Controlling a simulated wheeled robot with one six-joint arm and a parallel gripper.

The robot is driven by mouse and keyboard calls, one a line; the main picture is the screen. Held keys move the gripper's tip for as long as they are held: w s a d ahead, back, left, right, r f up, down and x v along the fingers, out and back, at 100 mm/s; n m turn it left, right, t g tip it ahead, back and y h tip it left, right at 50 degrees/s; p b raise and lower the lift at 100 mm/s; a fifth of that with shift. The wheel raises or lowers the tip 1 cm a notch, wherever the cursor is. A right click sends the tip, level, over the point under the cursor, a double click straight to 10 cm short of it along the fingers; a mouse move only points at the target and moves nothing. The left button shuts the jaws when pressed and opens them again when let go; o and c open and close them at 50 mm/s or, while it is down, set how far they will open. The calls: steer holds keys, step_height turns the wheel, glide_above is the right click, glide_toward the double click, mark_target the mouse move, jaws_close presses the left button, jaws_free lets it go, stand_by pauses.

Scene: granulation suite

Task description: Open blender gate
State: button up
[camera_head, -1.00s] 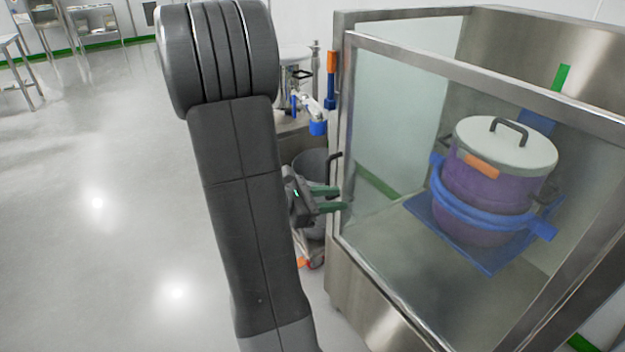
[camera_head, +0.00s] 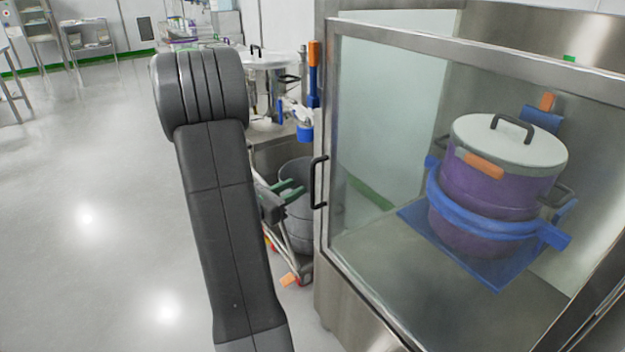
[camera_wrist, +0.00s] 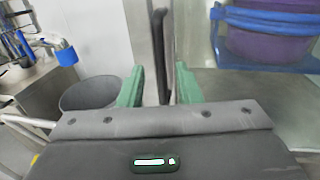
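The blender gate (camera_head: 480,57) is a clear panel in a steel frame on the front of a steel cabinet. I cannot tell whether it is fully closed or slightly ajar. Its black bar handle (camera_head: 318,183) is upright on the gate's left edge. My gripper (camera_head: 290,190) has green fingers and is just left of the handle, apart from it. In the wrist view the fingers of my gripper (camera_wrist: 160,90) are spread, and the handle (camera_wrist: 158,50) shows upright ahead between them. Behind the panel a purple drum (camera_head: 485,190) with a pale lid sits in a blue cradle (camera_head: 480,222).
A grey bin (camera_head: 297,220) on a wheeled stand is left of the cabinet, close behind my gripper. A steel counter (camera_head: 280,135) with a pot and blue-orange tools is behind it. The floor (camera_head: 90,200) on the left is clear.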

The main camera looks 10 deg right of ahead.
mark_target(311, 179)
steer(key=x, duration=0.7)
steer(key=shift+w+d+b, duration=0.15)
steer(key=shift+d+b, duration=0.15)
steer(key=shift+c, duration=0.4)
jaws_close()
